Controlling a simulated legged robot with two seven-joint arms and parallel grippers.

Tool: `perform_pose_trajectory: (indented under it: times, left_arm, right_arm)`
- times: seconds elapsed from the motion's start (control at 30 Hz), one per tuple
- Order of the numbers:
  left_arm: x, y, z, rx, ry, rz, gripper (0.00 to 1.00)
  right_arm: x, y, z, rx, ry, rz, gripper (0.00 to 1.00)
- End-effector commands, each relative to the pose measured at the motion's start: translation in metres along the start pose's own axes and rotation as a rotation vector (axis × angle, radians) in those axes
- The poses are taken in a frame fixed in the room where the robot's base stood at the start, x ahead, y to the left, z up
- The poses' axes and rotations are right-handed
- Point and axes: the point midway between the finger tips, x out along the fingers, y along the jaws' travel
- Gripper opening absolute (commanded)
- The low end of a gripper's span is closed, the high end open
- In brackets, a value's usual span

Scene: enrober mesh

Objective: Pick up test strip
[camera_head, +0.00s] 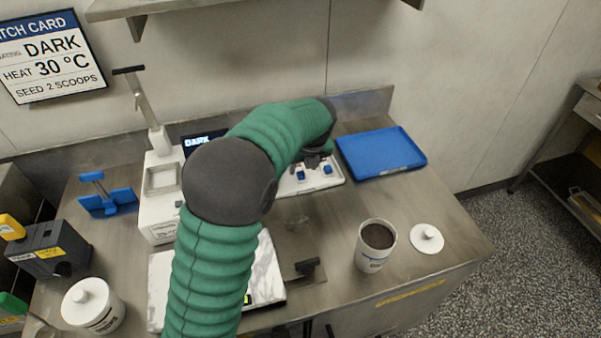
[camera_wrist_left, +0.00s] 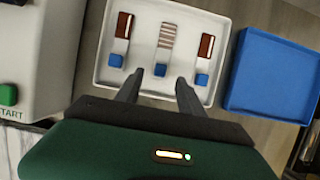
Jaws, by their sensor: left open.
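Three test strips lie side by side on a white tray (camera_wrist_left: 92,76), each with a blue block at its near end. The left strip (camera_wrist_left: 124,27) and right strip (camera_wrist_left: 206,45) have solid brown ends. The middle strip (camera_wrist_left: 167,36) has brown and pale stripes. My left gripper (camera_wrist_left: 171,77) is open and empty, with its fingertips near the middle strip's blue block (camera_wrist_left: 162,69); I cannot tell its height above it. In the head view, my left gripper (camera_head: 316,158) is over the white tray (camera_head: 333,182), and my arm hides part of the tray. My right gripper is not in view.
A blue tray (camera_head: 381,152) lies to the right of the white tray. A cup of dark liquid (camera_head: 374,246) and a white lid (camera_head: 427,238) stand at the front right. A white machine (camera_head: 160,210) stands left of my arm. A black handle (camera_head: 307,266) lies near the front.

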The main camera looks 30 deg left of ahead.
Motion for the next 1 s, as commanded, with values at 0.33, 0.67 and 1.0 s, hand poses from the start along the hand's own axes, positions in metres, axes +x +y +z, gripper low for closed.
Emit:
perform_pose_trajectory:
  times: [0.33, 0.67, 1.0]
  left_arm:
    - [0.052, -0.006, 0.000, 0.000, 0.000, -0.001, 0.45]
    - [0.053, -0.005, 0.000, -0.001, -0.001, -0.003, 0.34]
    - [0.054, -0.006, 0.000, -0.001, 0.001, -0.002, 0.00]
  right_arm:
    - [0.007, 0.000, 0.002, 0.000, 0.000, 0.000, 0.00]
    - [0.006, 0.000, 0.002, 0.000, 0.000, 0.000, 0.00]
    - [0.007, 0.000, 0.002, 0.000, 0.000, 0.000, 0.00]
